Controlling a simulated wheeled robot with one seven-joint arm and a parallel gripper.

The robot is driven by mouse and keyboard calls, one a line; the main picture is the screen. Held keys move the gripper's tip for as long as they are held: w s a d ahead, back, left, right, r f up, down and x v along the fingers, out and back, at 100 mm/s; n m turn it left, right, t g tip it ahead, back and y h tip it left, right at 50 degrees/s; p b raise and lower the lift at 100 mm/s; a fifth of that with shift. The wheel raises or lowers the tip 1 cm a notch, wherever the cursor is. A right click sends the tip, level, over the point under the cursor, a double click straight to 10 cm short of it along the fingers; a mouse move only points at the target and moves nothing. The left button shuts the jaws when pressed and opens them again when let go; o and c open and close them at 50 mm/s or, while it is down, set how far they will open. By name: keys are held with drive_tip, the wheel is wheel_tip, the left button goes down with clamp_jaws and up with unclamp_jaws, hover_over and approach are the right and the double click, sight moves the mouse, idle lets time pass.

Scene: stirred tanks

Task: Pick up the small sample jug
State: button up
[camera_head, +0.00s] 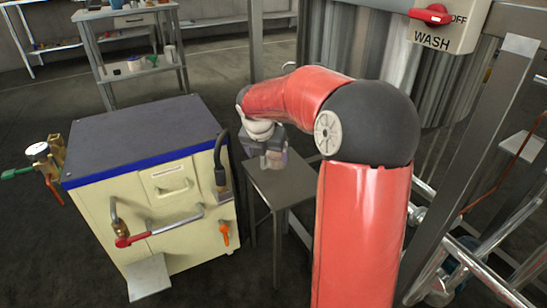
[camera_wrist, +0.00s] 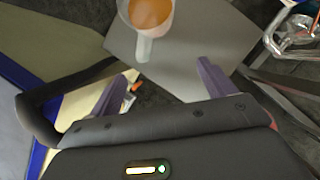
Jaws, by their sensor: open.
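In the wrist view a small translucent jug (camera_wrist: 147,14) with orange liquid in it stands on a grey table top (camera_wrist: 200,35). Its pale handle (camera_wrist: 144,48) points toward my gripper (camera_wrist: 158,82). The two purple fingers are spread wide with nothing between them, and the jug lies ahead of them, apart from them. The top of the jug is cut off by the picture edge. In the head view my gripper (camera_head: 272,160) is over the small grey table (camera_head: 290,186); the jug cannot be made out clearly there behind the gripper.
A cream cabinet (camera_head: 165,190) with a dark top, blue edge, hoses and valves stands left of the small table. Metal frame posts (camera_head: 478,150) and a WASH switch box (camera_head: 435,25) are at the right. A shelf unit (camera_head: 135,68) stands behind. Dark floor lies between.

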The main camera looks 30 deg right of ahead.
sight(272, 157)
drive_tip(key=shift+w+d+f, duration=0.45)
drive_tip(key=shift+w+d, duration=0.5)
drive_tip(key=shift+w, duration=0.05)
drive_tip(key=shift+w+d+f, duration=0.5)
drive_tip(key=shift+w+d, duration=0.4)
drive_tip(key=shift+w, duration=0.15)
drive_tip(key=shift+w+d+f, duration=0.45)
drive_tip(key=shift+w+d, duration=0.5)
drive_tip(key=shift+w, duration=0.05)
drive_tip(key=shift+c, duration=0.4)
drive_tip(key=c, duration=1.2)
drive_tip(key=shift+r, duration=0.1)
